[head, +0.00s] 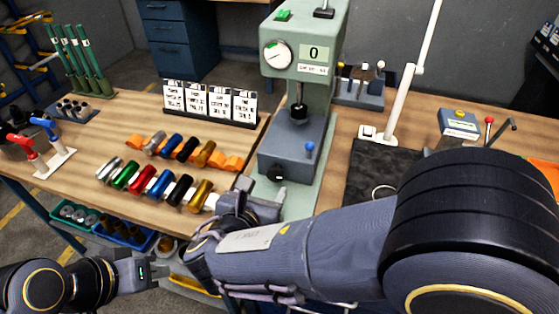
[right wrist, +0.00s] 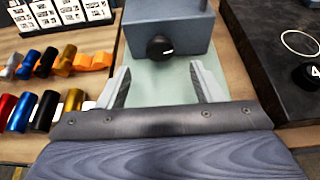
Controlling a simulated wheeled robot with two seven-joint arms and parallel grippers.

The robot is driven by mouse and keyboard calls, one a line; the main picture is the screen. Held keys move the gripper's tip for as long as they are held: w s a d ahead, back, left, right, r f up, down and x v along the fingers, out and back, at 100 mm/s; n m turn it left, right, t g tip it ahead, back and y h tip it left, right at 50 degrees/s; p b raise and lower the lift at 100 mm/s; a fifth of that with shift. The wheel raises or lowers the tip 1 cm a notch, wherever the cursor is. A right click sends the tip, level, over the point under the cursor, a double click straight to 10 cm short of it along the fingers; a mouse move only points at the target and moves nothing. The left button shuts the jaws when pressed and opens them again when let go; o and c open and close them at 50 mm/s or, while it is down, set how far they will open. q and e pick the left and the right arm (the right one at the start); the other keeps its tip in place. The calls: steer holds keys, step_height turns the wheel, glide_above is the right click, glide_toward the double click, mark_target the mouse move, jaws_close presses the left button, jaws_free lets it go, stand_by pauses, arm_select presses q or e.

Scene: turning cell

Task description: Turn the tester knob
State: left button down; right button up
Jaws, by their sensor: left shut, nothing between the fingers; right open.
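The green tester (head: 304,62) stands at the middle of the bench, with a dial and a display reading 0. Its black knob (head: 277,173) is on the front of the grey base; in the right wrist view the knob (right wrist: 160,47) has a white mark pointing right. My right gripper (head: 254,190) is open in front of the knob. In the right wrist view its fingers (right wrist: 163,86) are spread to either side of the knob's line, apart from it and empty. My left gripper (head: 146,268) is shut and empty at the lower left, off the bench front.
Several coloured cylinders (head: 146,184) lie left of the tester, behind them printed cards (head: 210,103). A black mat (head: 368,170) lies to the right. Bins (head: 122,232) hang below the bench front.

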mark_target(275, 175)
steer(key=shift+w+d+f, duration=0.1)
steer(key=shift+w, duration=0.25)
steer(key=shift+x, duration=3.5)
steer(key=c, duration=0.9)
steer(key=shift+d+f+m+y+b, duration=0.1)
steer(key=shift+f+m+y+b, duration=0.3)
steer(key=shift+b, duration=0.85)
steer(key=shift+c, duration=0.2)
steer(key=shift+r, duration=0.4)
steer(key=o, duration=0.9)
